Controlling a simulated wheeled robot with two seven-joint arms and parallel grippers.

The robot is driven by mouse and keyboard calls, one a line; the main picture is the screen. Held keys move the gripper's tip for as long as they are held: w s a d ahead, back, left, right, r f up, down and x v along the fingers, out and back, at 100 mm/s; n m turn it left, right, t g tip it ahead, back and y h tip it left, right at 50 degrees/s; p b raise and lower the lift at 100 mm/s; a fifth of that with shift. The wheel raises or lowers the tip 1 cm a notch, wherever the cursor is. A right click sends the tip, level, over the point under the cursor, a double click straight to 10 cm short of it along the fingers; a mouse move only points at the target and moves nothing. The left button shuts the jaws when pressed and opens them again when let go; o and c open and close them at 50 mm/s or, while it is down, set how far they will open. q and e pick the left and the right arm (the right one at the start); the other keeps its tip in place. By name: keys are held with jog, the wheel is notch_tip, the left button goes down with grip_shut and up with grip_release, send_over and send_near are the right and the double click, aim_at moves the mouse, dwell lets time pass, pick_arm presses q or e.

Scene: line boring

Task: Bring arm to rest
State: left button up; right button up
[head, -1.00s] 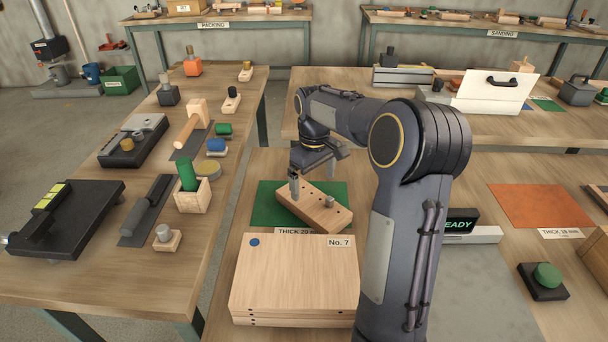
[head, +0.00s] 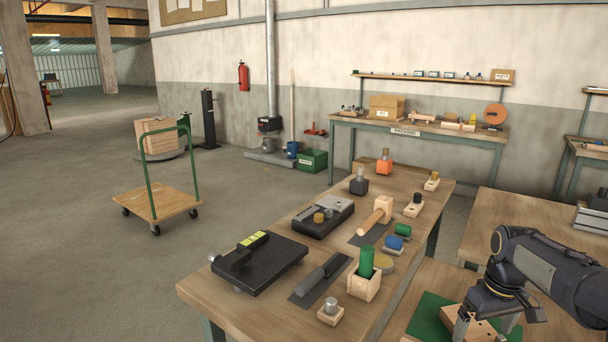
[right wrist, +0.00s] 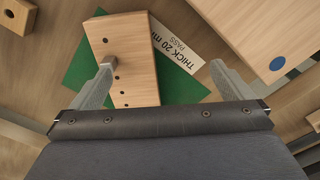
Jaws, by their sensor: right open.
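My right gripper (head: 487,322) is at the lower right of the head view, low over a pale wooden block (head: 482,330) on a green mat (head: 428,314). In the right wrist view its two fingers (right wrist: 161,70) are apart, with the drilled block (right wrist: 128,50) showing between them. I cannot tell whether either finger touches the block. The mat (right wrist: 88,55) lies under it, beside a "THICK 20 mm PASS" label (right wrist: 185,55). My left gripper is not in view.
A wooden board with a blue dot (right wrist: 255,25) lies right of the block. The long bench (head: 225,300) left of my arm holds a black fixture (head: 262,265), a mallet (head: 378,215) and a green cylinder in a wooden holder (head: 365,275). A trolley (head: 160,203) stands on open floor.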

jog(key=s+a+r+m+t+y+p, duration=0.1)
jog(key=s+a+r+t+y+p, duration=0.2)
jog(key=s+a+r, duration=0.65)
jog(key=s+a+f+m+t+p, duration=0.1)
jog(key=s+a+f+t+p, duration=0.1)
jog(key=s+a, duration=0.9)
jog(key=shift+s+f+y+p, duration=0.3)
jog(key=shift+s+p, duration=0.35)
jog(key=shift+p, duration=0.1)
